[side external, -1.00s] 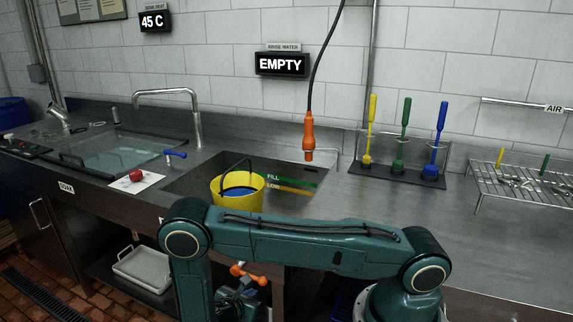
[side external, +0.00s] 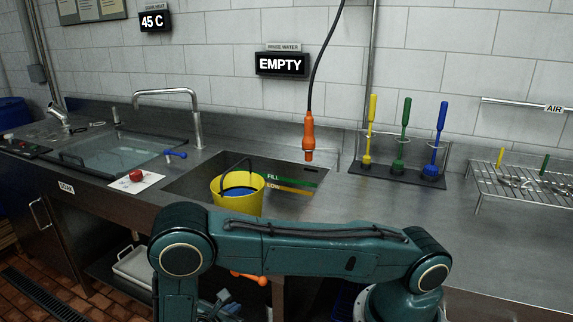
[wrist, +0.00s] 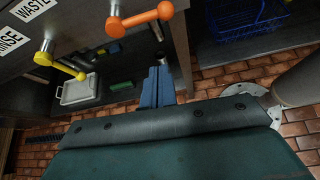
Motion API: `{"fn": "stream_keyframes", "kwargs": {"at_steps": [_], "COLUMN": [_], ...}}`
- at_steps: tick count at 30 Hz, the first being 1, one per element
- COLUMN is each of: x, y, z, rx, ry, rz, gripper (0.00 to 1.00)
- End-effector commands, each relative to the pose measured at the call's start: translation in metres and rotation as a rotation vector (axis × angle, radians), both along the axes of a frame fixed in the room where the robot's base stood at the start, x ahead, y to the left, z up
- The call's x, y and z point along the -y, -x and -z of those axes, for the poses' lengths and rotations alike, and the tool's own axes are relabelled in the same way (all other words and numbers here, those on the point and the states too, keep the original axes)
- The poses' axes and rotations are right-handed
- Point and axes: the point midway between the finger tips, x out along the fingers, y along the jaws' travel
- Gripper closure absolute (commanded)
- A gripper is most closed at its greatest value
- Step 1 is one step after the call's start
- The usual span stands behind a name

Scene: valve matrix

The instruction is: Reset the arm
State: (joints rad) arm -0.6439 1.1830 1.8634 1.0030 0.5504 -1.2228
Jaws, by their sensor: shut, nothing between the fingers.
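My gripper (wrist: 157,86) shows in the wrist view as blue-grey fingers, closed together and empty, pointing under the counter. In the side view my arm's teal link lies level in front of the sink, and the gripper end is low and mostly hidden behind it. An orange valve handle (wrist: 140,19) and a yellow valve handle (wrist: 58,66) stick out from the counter front, apart from the fingers. The orange handle (side external: 249,278) shows partly below my arm in the side view.
A yellow bucket (side external: 237,191) stands in the sink, whose sign (side external: 281,64) reads EMPTY. An orange nozzle (side external: 308,137) hangs above. Upright brushes (side external: 404,135) and a wire rack (side external: 522,184) stand right. A grey tray (wrist: 78,92) and a blue basket (wrist: 242,17) sit low.

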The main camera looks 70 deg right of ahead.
Motion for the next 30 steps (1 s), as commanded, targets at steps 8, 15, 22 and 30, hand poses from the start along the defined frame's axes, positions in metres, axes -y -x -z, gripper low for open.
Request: {"fn": "stream_keyframes", "kwargs": {"at_steps": [8,15,22,30], "x": [0.0,-0.001,0.001,0.006], "y": [-0.001,-0.007,-0.012,-0.01], "z": [-0.005,-0.031,-0.073,-0.123], "rx": [0.014,0.087,0.199,0.332], "ry": [-0.014,-0.099,-0.226,-0.374], "rz": [0.014,0.094,0.219,0.371], "gripper": [1.0,1.0,1.0,1.0]}}
